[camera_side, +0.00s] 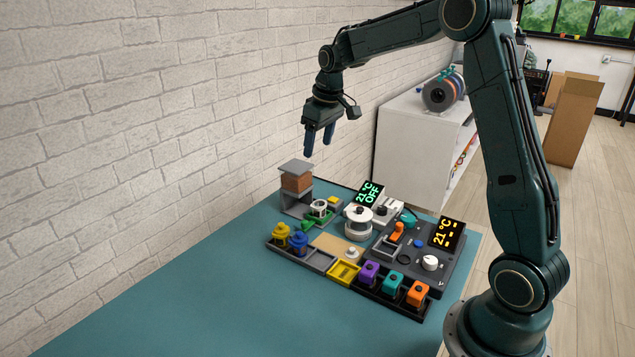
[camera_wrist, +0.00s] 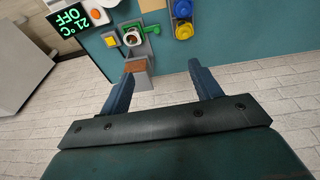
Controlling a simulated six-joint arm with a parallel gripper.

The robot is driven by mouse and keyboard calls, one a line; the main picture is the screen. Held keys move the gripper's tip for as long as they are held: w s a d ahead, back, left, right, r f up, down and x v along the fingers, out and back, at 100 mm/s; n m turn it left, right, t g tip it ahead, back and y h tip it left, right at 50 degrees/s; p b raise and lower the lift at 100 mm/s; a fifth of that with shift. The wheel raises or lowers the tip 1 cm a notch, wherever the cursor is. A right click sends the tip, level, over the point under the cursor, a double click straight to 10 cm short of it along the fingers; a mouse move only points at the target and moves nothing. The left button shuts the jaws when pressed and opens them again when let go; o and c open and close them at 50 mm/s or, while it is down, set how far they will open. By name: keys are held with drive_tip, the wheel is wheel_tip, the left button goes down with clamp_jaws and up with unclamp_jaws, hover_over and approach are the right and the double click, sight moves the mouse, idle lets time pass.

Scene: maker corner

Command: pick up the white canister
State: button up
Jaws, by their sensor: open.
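A small white canister (camera_side: 319,208) with a dark top appears to stand by a green part, just right of the grey stand. In the wrist view it seems to be the white round piece (camera_wrist: 132,38) with a dark centre, beyond the left fingertip. My gripper (camera_side: 319,146) is open and empty, high above the back of the table. In the wrist view its two fingers (camera_wrist: 165,70) are spread, with nothing held between them.
A grey stand with a brown block (camera_side: 296,183) rises beside the canister. A white round appliance (camera_side: 358,226) stands to its right. Yellow (camera_side: 281,233) and blue (camera_side: 299,241) canisters sit in front. A brick wall (camera_side: 130,130) is behind; the front left tabletop is clear.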

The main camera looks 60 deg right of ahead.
drive_tip(key=g, duration=0.1)
approach(319, 204)
drive_tip(key=shift+s+a+f, duration=0.1)
drive_tip(key=shift+a+f, duration=0.1)
drive_tip(key=shift+f, duration=0.8)
drive_tip(key=shift+s+a+f, duration=0.1)
drive_tip(key=shift+a+f, duration=0.1)
drive_tip(key=shift+f, duration=0.75)
drive_tip(key=shift+w+a+f, duration=0.1)
drive_tip(key=shift+w+f, duration=0.05)
drive_tip(key=shift+f, duration=1.15)
drive_tip(key=shift+w+a+f, duration=0.1)
drive_tip(key=shift+f, duration=1.15)
drive_tip(key=c, duration=0.9)
drive_tip(key=shift+r, duration=0.15)
drive_tip(key=shift+c, duration=0.2)
wheel_tip(319, 204, up, 20)
